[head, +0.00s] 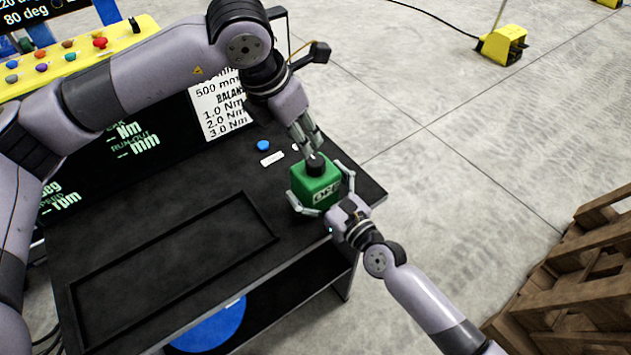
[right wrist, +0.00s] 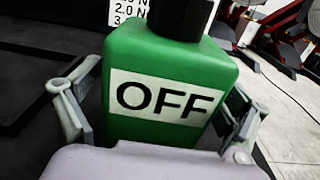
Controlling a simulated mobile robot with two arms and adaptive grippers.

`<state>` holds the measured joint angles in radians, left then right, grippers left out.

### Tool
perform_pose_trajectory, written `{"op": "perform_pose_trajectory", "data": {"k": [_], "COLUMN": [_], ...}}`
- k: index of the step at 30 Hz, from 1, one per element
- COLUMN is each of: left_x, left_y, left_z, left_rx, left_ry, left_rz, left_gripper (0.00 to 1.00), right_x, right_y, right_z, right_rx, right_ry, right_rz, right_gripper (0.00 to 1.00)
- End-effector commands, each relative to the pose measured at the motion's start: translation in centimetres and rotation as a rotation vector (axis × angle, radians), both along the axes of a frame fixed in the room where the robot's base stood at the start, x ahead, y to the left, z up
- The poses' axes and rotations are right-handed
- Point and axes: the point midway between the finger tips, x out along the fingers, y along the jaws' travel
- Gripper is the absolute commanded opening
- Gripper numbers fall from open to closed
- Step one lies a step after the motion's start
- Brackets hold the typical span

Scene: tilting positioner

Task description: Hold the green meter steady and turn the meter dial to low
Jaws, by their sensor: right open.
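The green meter (head: 312,190) stands upright near the right edge of the black bench top. Its white label reading "OFF" shows large in the right wrist view (right wrist: 165,100). The black meter dial (head: 315,166) sits on top of it and is partly cut off in the right wrist view (right wrist: 182,18). My right gripper (head: 320,188) is open, its fingers on either side of the meter; contact is not clear. My left gripper (head: 312,146) points down just above and behind the dial. Its fingers look close together, but whether they touch the dial is unclear.
A blue button (head: 263,145) and a small white label (head: 272,159) lie left of the meter. A shallow framed recess (head: 175,262) takes up the front of the bench. A display panel (head: 130,150) stands behind. A wooden pallet (head: 570,265) stands right, across clear floor.

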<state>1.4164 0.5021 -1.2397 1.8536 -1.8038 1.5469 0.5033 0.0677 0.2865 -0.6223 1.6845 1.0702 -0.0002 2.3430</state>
Motion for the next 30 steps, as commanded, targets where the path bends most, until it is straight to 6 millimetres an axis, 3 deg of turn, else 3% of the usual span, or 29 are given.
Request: {"op": "perform_pose_trajectory", "data": {"k": [4, 30], "left_x": [-0.01, 0.0], "left_y": [-0.01, 0.0], "left_z": [0.0, 0.0], "left_rx": [0.0, 0.0], "left_ry": [0.0, 0.0], "left_rz": [0.0, 0.0], "left_gripper": [0.33, 0.33], "right_x": [-0.02, -0.05], "right_y": [0.0, -0.04], "right_z": [-0.01, -0.03], "right_rx": [0.0, 0.001], "right_ry": [0.0, 0.001], "right_rz": [0.0, 0.0], "right_gripper": [0.94, 0.35]}}
